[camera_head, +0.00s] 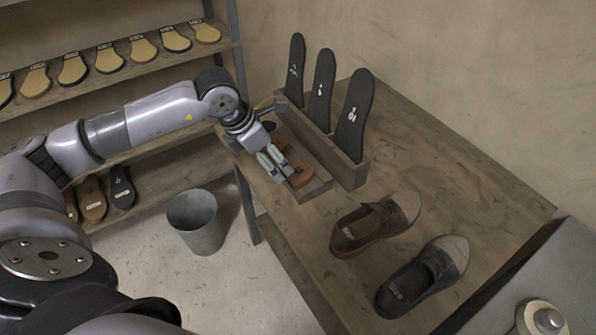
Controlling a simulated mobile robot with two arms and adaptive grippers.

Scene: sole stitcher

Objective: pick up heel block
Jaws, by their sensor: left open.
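An orange-brown heel block (300,175) lies in a shallow wooden tray (317,188) on the workbench. Another orange-brown piece shows just behind my gripper in the same tray, partly hidden. My left gripper (275,171) is open over the left part of the tray, with its fingers pointing down and beside the heel block. I cannot tell whether the fingers touch it. My right gripper is not in view.
A wooden rack (349,172) holding black soles (353,117) upright stands behind the tray. A brown shoe (374,224) and a black shoe (422,277) sit on the bench (470,200). A grey bucket (196,222) stands on the floor. Shelves at left hold several soles.

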